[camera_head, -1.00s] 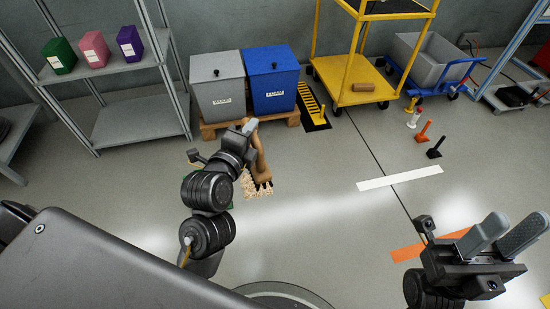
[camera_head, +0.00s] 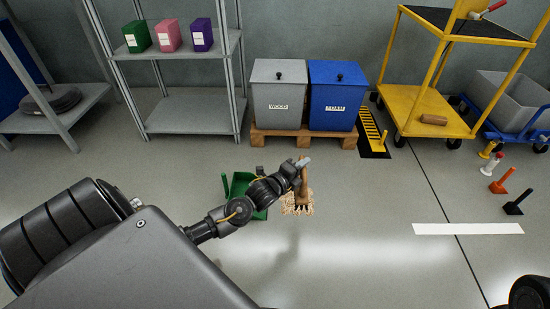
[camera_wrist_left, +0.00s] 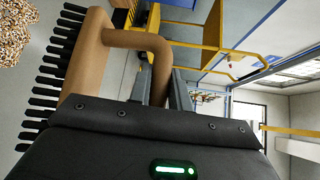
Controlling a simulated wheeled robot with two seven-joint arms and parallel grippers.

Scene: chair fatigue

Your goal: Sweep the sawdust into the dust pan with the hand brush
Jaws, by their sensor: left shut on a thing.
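My left gripper (camera_head: 303,163) is shut on the wooden handle of the hand brush (camera_head: 304,190). The brush hangs bristles down at the sawdust (camera_head: 297,210), a pale patch on the floor. In the left wrist view the brush (camera_wrist_left: 88,52) has a tan block, a curved handle and black bristles; the handle runs between the fingers (camera_wrist_left: 165,88). The sawdust (camera_wrist_left: 15,32) lies beyond the bristle tips there. The green dust pan (camera_head: 242,188) lies on the floor left of the sawdust, partly hidden by my left arm. My right gripper's fingers are out of view.
A pallet (camera_head: 290,138) with a grey wood bin (camera_head: 279,105) and a blue bin (camera_head: 336,105) stands behind the sawdust. A shelf (camera_head: 185,110) is at the back left, a yellow cart (camera_head: 425,110) at the right.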

